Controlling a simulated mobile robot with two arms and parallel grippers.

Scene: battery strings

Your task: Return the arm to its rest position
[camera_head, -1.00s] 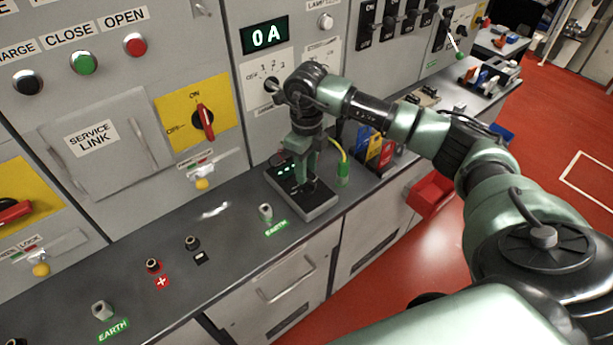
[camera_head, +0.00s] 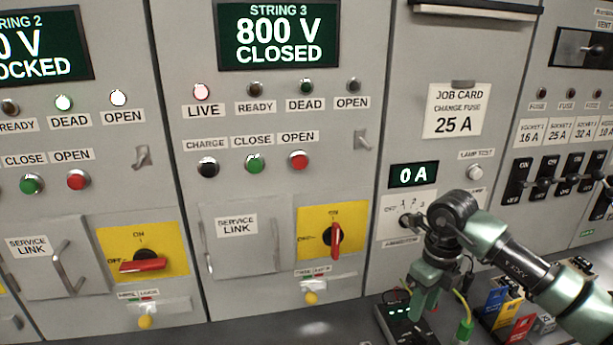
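My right arm comes in from the right edge, and its gripper (camera_head: 424,302) points down at the lower right of the head view. The fingers are over or just in front of a black device with small green lights (camera_head: 401,318) on the counter. I cannot tell whether they touch it, or how far apart they are. The arm's wrist is close to the cabinet front, by the small selector knob (camera_head: 407,220). My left gripper is not in view.
The String 3 panel (camera_head: 277,36) reads 800 V CLOSED, with its LIVE lamp (camera_head: 199,92) lit. Its red switch (camera_head: 336,240) stands upright. A green-ended yellow lead (camera_head: 464,328) and coloured holders (camera_head: 508,300) stand near my arm. The counter (camera_head: 260,330) is clear left of the device.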

